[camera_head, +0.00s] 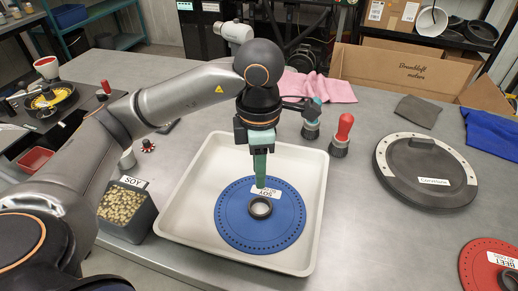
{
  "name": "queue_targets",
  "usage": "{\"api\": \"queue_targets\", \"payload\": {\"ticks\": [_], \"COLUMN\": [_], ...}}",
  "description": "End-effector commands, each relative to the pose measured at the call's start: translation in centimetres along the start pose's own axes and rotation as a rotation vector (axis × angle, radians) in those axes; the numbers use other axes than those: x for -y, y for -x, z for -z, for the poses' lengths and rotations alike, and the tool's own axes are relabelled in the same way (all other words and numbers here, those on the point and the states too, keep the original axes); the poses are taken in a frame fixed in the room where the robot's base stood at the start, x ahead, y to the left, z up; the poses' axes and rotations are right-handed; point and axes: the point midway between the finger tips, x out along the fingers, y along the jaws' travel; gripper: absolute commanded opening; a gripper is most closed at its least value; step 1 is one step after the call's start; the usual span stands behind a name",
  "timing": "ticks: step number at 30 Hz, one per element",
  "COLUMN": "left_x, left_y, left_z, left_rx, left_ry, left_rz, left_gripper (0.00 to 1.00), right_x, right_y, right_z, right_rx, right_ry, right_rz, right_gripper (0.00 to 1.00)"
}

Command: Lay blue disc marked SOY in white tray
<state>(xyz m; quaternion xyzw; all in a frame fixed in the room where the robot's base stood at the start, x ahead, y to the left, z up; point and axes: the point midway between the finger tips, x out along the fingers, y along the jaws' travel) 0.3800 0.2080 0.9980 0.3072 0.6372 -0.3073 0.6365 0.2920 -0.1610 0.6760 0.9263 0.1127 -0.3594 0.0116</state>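The blue disc (236,225), with a white SOY label and a dark ring at its centre, is inside the white tray (188,185). It looks flat on the tray floor. My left gripper (260,184) points straight down over the disc, its green fingers ending at the label, just behind the centre ring. The fingers are seen edge-on and overlap, so their gap is hidden. I cannot tell whether the tips touch the disc. My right gripper is out of view.
A seed bin marked SOY (127,212) stands left of the tray. Red-handled (342,135) and teal-handled (311,120) tools stand behind the tray. A round dark lid (425,165) and a red disc marked BEET (484,262) lie to the right.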

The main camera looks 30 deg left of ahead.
Motion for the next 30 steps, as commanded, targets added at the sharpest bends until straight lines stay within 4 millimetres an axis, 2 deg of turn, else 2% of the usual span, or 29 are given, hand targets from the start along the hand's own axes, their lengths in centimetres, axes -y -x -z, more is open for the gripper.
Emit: {"api": "queue_targets", "payload": {"ticks": [1, 3, 10, 30], "left_x": [-0.1, -0.1, -0.1, 0.0], "left_y": [1.2, 2.3, 4.3, 4.6], "left_z": [0.0, 0.0, 0.0, 0.0], "left_rx": [0.003, 0.001, 0.000, -0.001], "left_ry": [0.001, 0.001, 0.002, 0.001], "left_rz": [-0.005, -0.004, -0.002, 0.001], "left_gripper": [0.34, 0.34, 0.34, 0.34], "right_x": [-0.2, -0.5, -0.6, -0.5], "right_y": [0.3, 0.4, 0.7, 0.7], "right_z": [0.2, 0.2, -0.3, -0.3], "right_rx": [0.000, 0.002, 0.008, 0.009], "right_ry": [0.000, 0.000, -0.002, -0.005], "right_rz": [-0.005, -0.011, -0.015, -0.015], "right_gripper": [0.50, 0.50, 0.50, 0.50]}}
